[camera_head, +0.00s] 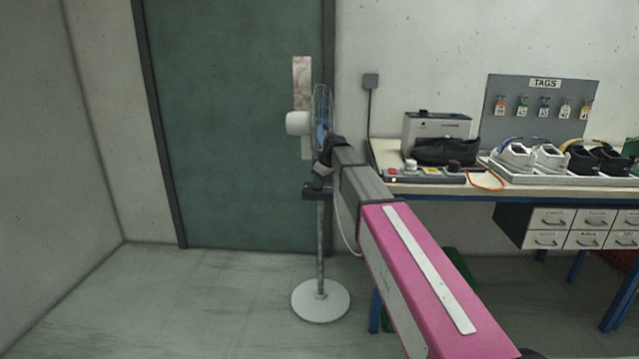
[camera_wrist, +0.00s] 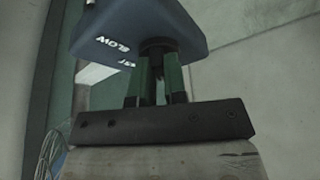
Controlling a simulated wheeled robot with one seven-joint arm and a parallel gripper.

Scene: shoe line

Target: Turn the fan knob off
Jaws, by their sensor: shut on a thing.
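The standing fan (camera_head: 298,123) has a white motor housing, a pole and a round white base. A dark control box (camera_head: 316,193) sits on its pole; in the wrist view the box (camera_wrist: 135,25) is blue-grey, with white lettering that appears upside down. The dark knob (camera_wrist: 157,46) projects from the box. My gripper (camera_wrist: 158,68) has green fingers and is shut on the knob, which is partly hidden between them. In the head view my gripper (camera_head: 322,170) is at the box, partly hidden by my arm. The knob's pointer cannot be read.
A workbench (camera_head: 405,187) with black and white shoes, a grey machine (camera_head: 437,125) and a tag board (camera_head: 540,105) stands to the right. A green door (camera_head: 225,120) is behind the fan. The floor (camera_head: 190,300) on the left is clear.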

